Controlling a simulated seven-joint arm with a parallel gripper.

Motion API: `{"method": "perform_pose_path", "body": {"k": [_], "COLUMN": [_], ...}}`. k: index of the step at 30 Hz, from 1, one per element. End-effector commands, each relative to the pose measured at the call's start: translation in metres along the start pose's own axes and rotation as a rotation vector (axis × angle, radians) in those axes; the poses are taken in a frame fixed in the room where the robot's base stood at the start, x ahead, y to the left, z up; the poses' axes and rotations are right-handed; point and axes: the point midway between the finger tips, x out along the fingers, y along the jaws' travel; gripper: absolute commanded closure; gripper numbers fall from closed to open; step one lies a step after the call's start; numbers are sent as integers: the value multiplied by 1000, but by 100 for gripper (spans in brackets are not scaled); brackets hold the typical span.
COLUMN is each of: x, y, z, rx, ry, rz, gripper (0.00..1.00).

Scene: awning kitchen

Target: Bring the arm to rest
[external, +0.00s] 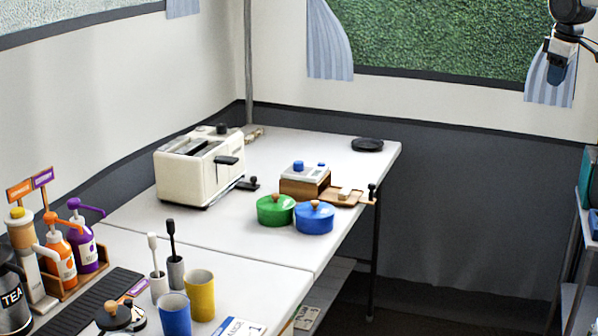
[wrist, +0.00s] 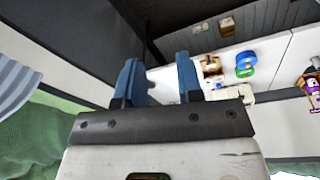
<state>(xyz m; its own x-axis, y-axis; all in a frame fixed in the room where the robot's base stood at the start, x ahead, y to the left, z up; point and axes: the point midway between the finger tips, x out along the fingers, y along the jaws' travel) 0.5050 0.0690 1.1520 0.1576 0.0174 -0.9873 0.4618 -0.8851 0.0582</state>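My gripper (wrist: 158,72) shows in the wrist view with its two blue fingers spread apart and nothing between them. In the external view my gripper (external: 556,72) hangs at the top right corner, in front of the striped curtain, high up and well away from the table. Most of my arm is outside the external picture.
The white table (external: 225,240) holds a cream toaster (external: 198,168), a green pot (external: 275,211), a blue pot (external: 314,218), a wooden box (external: 305,186), cups and pump bottles. A metal shelf (external: 577,250) stands at the right edge. The space around my gripper looks free.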

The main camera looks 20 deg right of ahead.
Motion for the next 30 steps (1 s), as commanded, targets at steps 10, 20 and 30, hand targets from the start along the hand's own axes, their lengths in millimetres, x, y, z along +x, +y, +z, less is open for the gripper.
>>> {"method": "perform_pose_path", "body": {"k": [10,20,30], "x": [-18,-22,-18], "y": [-3,-14,-23], "z": [85,159,200], "rx": [200,387,497], "ry": [26,52,65], "rz": [20,36,44], "gripper": [66,66,66]}}
